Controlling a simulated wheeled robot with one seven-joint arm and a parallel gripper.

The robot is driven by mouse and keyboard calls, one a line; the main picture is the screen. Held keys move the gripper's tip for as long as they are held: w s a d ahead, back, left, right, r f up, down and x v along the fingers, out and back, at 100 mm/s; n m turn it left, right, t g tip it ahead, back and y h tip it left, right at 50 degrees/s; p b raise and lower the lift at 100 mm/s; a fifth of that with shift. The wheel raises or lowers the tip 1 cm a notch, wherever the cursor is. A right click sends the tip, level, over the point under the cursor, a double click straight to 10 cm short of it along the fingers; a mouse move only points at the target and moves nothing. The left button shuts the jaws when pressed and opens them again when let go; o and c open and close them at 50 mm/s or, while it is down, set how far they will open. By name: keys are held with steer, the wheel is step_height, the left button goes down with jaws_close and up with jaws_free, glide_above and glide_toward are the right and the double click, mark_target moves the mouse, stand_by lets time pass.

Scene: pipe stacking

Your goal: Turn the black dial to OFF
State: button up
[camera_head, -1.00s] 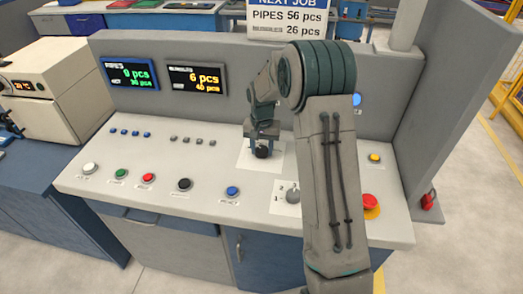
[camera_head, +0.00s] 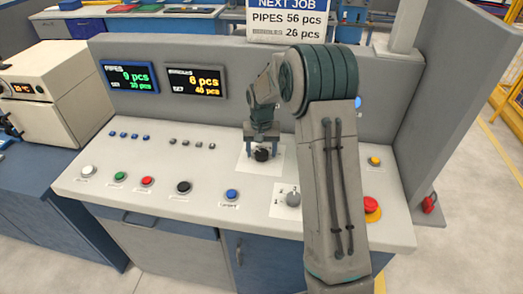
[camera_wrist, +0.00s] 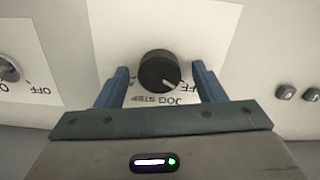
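The black dial (camera_wrist: 158,70) stands on a white label plate (camera_wrist: 115,28) in the wrist view. A pale mark on its top points to the lower right. The letters JOG STEP show below it; other lettering beside it is partly hidden by the fingers. The dial also shows in the head view (camera_head: 262,155), beneath my gripper (camera_head: 262,137). In the wrist view my gripper (camera_wrist: 161,76) is open, with one blue finger on each side of the dial and a gap between each finger and the dial.
A grey knob (camera_head: 293,199) on another label plate marked OFF is nearby; it shows at left in the wrist view (camera_wrist: 8,70). A red mushroom button (camera_head: 371,204) is at right. Several push buttons line the panel's front. Two displays (camera_head: 130,76) are on the back wall.

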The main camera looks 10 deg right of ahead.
mark_target(261, 153)
step_height(261, 153, up, 14)
steer(key=b, duration=0.1)
steer(key=shift+f, duration=0.15)
stand_by(0.4)
